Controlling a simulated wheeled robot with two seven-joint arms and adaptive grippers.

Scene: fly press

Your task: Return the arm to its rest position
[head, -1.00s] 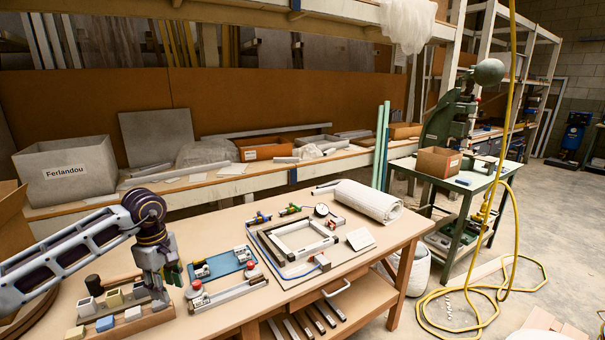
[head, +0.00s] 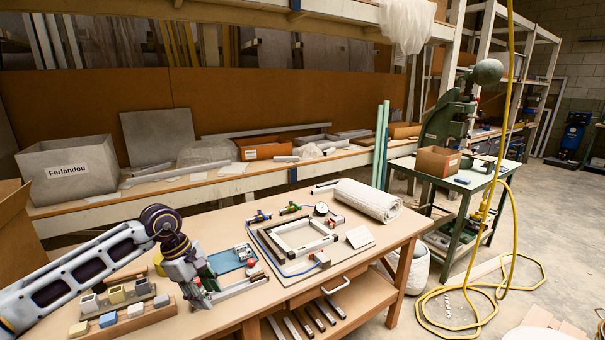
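My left arm comes in from the left in the head view. Its gripper (head: 199,296) points down over the front part of the wooden table (head: 376,246), just right of the wooden block holder (head: 150,318). The fingers are small and partly blurred against the table, so I cannot tell whether they are open or shut. Nothing clearly shows between them. The gripper hides part of the blue tray (head: 228,260) and the left part of the grey bar fixture (head: 243,287). My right arm and gripper are not in view.
A grey frame fixture (head: 271,243) lies on the table's right half, with a rolled white cloth (head: 367,199) behind it. A green fly press (head: 447,122) stands on a separate table at right. A yellow hose (head: 511,210) hangs to the floor. A grey bin (head: 68,171) sits at back left.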

